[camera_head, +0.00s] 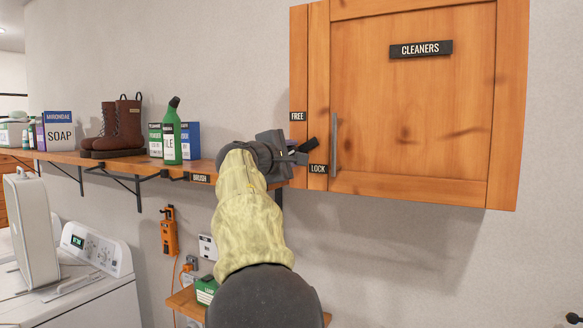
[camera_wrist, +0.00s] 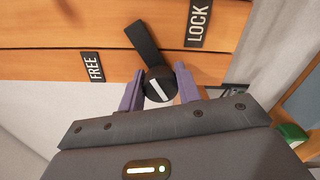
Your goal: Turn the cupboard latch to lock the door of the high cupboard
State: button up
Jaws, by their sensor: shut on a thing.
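The high cupboard's wooden door (camera_head: 420,120) bears a CLEANERS sign and looks closed. The black latch lever (camera_head: 306,146) is at the cupboard's left edge, between the FREE label (camera_head: 298,116) above and the LOCK label (camera_head: 318,169) below. In the wrist view the round latch knob (camera_wrist: 160,84), with a white line, sits between my gripper's purple fingers (camera_wrist: 158,90), which are shut on it. Its lever (camera_wrist: 142,42) slants up-left across the seam between two boards, between FREE (camera_wrist: 94,67) and LOCK (camera_wrist: 198,23). In the head view my gripper (camera_head: 290,150) partly hides the knob.
A grey vertical handle (camera_head: 334,145) stands on the door just right of the latch. A wooden shelf (camera_head: 200,176) with boots (camera_head: 118,125) and a green bottle (camera_head: 172,135) runs left of my gripper. A white machine (camera_head: 90,280) stands lower left.

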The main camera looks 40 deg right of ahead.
jog(key=m+b, duration=0.3)
jog(key=m, duration=0.3)
jog(key=shift+f, duration=0.2)
jog(key=shift+b, duration=0.3)
jog(key=o, duration=1)
jog(key=shift+c, duration=0.2)
jog(key=b+v, duration=0.6)
jog(key=v, duration=1.1)
jog(key=shift+a+b, duration=0.2)
jog(key=shift+b, duration=0.2)
